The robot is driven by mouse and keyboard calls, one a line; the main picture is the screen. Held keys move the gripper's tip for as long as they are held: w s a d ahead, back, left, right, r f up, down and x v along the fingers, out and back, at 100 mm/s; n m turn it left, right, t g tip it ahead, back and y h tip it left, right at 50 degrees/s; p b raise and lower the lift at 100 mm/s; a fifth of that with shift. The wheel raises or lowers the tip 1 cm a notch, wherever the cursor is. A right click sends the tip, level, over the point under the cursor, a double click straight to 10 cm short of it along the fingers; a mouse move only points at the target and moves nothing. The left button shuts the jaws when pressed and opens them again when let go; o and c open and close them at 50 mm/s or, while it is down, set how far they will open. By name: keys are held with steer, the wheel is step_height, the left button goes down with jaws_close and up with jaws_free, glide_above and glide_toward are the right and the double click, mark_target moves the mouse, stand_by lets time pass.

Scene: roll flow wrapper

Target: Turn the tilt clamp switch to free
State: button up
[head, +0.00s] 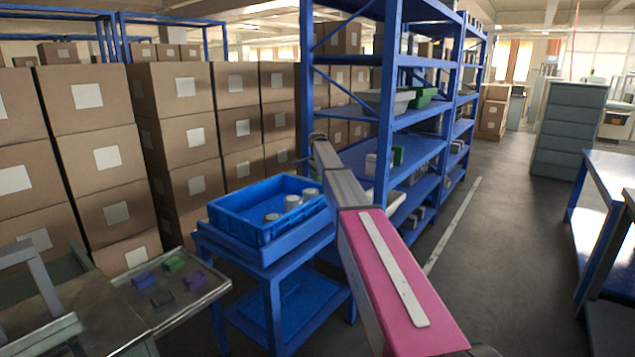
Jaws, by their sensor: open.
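I cannot make out the tilt clamp switch or any free marking in the head view. A pink and grey link, likely part of my arm, runs from the bottom right of centre up to the middle of the view. It hides part of the shelving and floor behind it. My gripper cannot be made out. Grey metal machine-like parts (40,290) stand at the lower left edge, cut off by the frame, with no switch that I can tell on them.
A metal tray table (205,300) with several small coloured blocks is at lower left. A blue crate (240,228) holding round pieces stands on a blue stand (275,310). Stacked cartons (185,130) and blue shelving (385,110) stand behind. The floor aisle (500,220) at right is clear.

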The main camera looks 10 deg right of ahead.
steer(key=shift+f, duration=0.5)
steer(key=c, duration=0.9)
steer(key=shift+c, duration=0.2)
steer(key=shift+n, duration=0.3)
steer(key=n, duration=0.5)
steer(key=shift+n, duration=0.3)
steer(key=n, duration=0.5)
steer(key=shift+n, duration=0.4)
